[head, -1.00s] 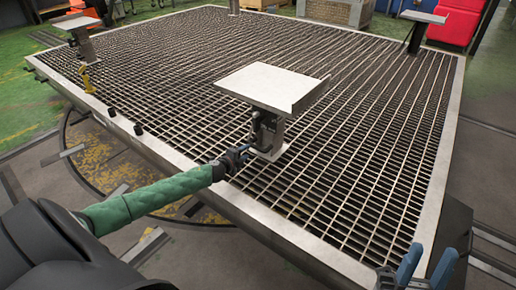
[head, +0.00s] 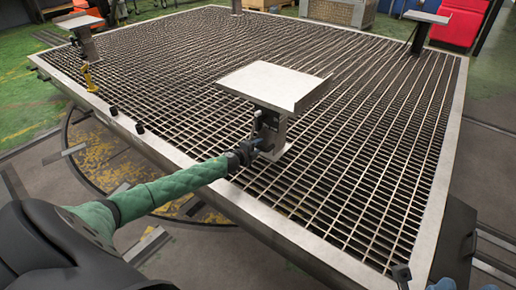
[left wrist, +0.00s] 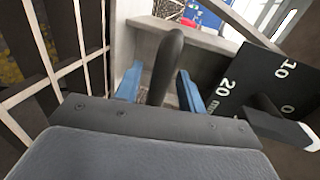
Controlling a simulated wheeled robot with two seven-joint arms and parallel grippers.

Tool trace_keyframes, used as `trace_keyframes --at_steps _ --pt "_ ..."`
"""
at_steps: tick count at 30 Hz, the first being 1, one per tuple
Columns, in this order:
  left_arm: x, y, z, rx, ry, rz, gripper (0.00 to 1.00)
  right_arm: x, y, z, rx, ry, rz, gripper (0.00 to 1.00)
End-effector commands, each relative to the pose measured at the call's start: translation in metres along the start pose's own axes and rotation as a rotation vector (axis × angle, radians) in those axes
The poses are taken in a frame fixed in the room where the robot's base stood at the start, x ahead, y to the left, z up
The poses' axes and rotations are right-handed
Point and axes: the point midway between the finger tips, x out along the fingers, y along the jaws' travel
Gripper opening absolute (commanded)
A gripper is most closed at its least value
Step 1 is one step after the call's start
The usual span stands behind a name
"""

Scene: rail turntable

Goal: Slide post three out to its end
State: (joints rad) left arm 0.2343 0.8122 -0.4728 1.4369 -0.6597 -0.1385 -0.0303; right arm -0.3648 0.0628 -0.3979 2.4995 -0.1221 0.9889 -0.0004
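A post with a pale flat plate on top (head: 274,84) stands on the grating near the middle of the table; no number shows on it, so I cannot tell if it is post three. My left gripper (head: 256,146) is at the side of its column. In the left wrist view a dark upright handle (left wrist: 167,62) stands between the blue fingers of my left gripper (left wrist: 160,88), which are apart, with a gap at least on the left side. A black scale plate marked 0, 10 and 20 (left wrist: 262,82) is to its right. My right gripper (head: 465,286) shows only its two separate blue tips at the bottom edge.
The large grating table (head: 445,180) has a pale metal rim. Other plated posts stand at the far left (head: 80,22) and far right (head: 427,17). A yellow part (head: 89,78) is on the left rim. Black pegs (head: 139,128) stand along the front rim.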

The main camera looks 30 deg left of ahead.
Motion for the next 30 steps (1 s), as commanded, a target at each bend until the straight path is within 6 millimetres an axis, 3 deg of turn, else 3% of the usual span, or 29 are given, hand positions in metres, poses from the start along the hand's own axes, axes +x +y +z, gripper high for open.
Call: trace_keyframes --at_steps 12,13,19,30 --pt "0.0054 0.0007 0.0000 0.000 0.000 0.001 0.40 0.0008 -0.0003 -0.0017 0.002 0.007 0.000 0.36" --pt "0.0054 0.0006 -0.0001 0.000 0.000 0.001 0.38 0.0009 -0.0003 -0.0018 0.002 0.007 0.000 0.36" --pt "0.0053 0.0006 0.0000 0.000 0.000 0.001 0.00 0.0009 -0.0003 -0.0020 0.003 0.007 0.000 0.36" --pt "0.0050 0.0005 -0.0049 0.000 0.001 0.002 0.00 0.0027 -0.0001 -0.0013 -0.001 0.006 -0.002 0.36"
